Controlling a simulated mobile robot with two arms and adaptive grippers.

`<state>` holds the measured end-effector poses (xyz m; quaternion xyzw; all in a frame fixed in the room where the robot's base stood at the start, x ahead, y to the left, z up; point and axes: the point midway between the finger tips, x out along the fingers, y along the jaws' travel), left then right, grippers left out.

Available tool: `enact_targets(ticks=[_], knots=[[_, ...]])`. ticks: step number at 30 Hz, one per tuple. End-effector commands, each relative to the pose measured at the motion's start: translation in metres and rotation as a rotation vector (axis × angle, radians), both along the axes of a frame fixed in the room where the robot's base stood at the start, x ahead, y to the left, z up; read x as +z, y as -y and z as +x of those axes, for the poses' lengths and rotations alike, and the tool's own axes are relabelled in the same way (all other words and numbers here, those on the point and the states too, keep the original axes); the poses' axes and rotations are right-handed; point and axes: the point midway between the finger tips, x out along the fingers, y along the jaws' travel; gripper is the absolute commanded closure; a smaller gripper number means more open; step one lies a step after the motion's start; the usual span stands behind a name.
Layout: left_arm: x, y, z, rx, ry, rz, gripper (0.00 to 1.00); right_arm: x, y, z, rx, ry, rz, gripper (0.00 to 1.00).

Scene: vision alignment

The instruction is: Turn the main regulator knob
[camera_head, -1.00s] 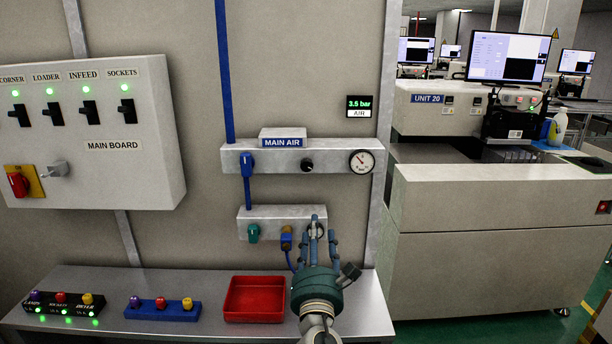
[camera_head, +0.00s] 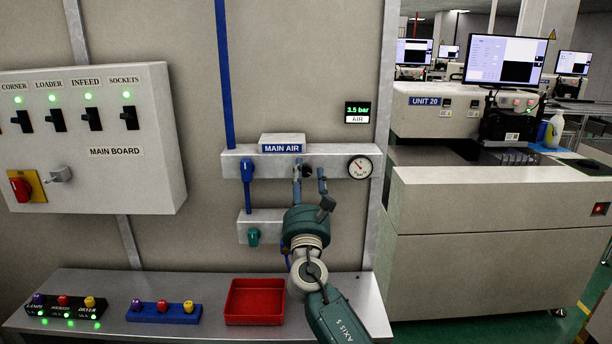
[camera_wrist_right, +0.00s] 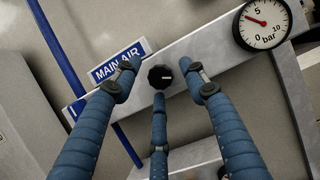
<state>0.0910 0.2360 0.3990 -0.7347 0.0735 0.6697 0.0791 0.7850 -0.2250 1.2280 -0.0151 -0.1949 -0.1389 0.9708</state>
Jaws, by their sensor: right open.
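The regulator knob (camera_wrist_right: 160,76) is small, round and black with a light mark. It sits on the grey main air bar (camera_head: 334,158) between the MAIN AIR label (camera_head: 282,148) and the round pressure gauge (camera_head: 360,167). My right gripper (camera_head: 309,178) is at the bar, its fingers pointing up around the knob. In the right wrist view its blue fingers (camera_wrist_right: 160,92) are spread, with the knob between the tips and no clear contact. A display (camera_head: 358,112) reads 3.5 bar. My left gripper is not in view.
A lower grey block (camera_head: 255,217) with a green fitting (camera_head: 253,237) is below. A red tray (camera_head: 255,301) and blue button strip (camera_head: 163,312) lie on the bench. The switch panel (camera_head: 90,140) is at left.

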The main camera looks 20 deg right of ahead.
Motion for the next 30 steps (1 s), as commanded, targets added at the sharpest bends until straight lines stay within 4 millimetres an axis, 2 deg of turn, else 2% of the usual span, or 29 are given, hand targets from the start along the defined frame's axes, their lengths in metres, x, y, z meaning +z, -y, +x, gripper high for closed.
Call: enact_targets(ticks=[8,11,15,23,30], knots=[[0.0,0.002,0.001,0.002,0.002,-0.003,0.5,0.0,0.001,0.002,0.0,-0.001,0.0,0.57],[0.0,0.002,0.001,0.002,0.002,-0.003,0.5,0.0,0.001,0.002,0.0,-0.001,0.0,0.73],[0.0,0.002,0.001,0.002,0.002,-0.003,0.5,0.001,0.001,0.002,-0.001,0.0,0.0,0.99],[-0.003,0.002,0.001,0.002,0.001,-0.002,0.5,0.001,0.001,0.002,-0.002,0.006,0.015,1.0],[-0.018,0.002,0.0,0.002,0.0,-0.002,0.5,0.0,0.001,0.002,-0.003,0.037,0.11,1.0]])
